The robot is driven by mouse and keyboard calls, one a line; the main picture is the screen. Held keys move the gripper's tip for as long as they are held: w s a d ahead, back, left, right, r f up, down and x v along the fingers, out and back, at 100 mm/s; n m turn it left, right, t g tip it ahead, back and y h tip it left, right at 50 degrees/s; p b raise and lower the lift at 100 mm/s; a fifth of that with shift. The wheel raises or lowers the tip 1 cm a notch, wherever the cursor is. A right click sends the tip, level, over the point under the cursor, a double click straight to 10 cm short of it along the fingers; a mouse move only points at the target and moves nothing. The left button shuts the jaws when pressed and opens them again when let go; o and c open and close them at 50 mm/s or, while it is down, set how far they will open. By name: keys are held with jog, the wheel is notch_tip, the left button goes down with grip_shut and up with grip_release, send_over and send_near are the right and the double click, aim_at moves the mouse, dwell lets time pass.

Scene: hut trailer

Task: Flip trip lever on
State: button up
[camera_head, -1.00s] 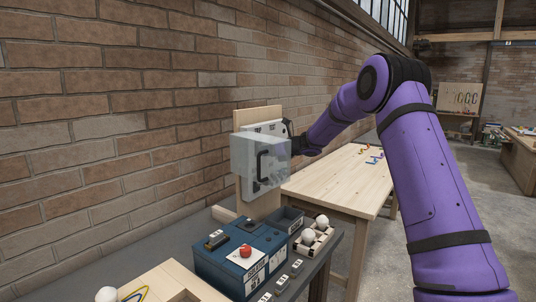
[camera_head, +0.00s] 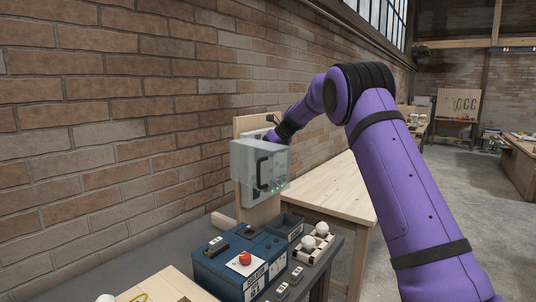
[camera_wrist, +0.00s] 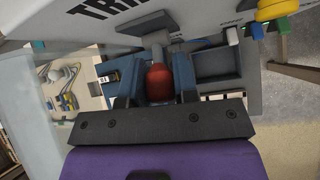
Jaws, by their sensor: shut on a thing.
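The switch panel (camera_head: 247,197) stands upright on a wooden backboard against the brick wall. A translucent box-like cover (camera_head: 250,165) with a black handle is in front of it. In the wrist view, the trip lever's red knob (camera_wrist: 158,84) on a grey shaft is between my gripper's two fingers (camera_wrist: 157,92), which are shut on it. Part of the word "TRIP" shows on the pale panel face (camera_wrist: 180,14). In the head view my gripper (camera_head: 271,138) is at the panel's top, partly hidden by the cover, and the lever is hidden. Small green lights show low on the panel.
Below the panel is a blue box (camera_head: 225,270) with a red button (camera_head: 244,258). A small tray with white balls (camera_head: 309,242) is beside it. A wooden table (camera_head: 335,190) stands behind, partly crossed by my arm. Open floor lies at right.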

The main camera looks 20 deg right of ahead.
jog(key=shift+r, duration=0.1)
dwell(0.3)
jog(key=o, duration=0.9)
jog(key=v, duration=1)
jog(key=shift+s+d+r, duration=0.1)
jog(key=shift+d+r, duration=0.05)
jog(key=shift+r, duration=0.15)
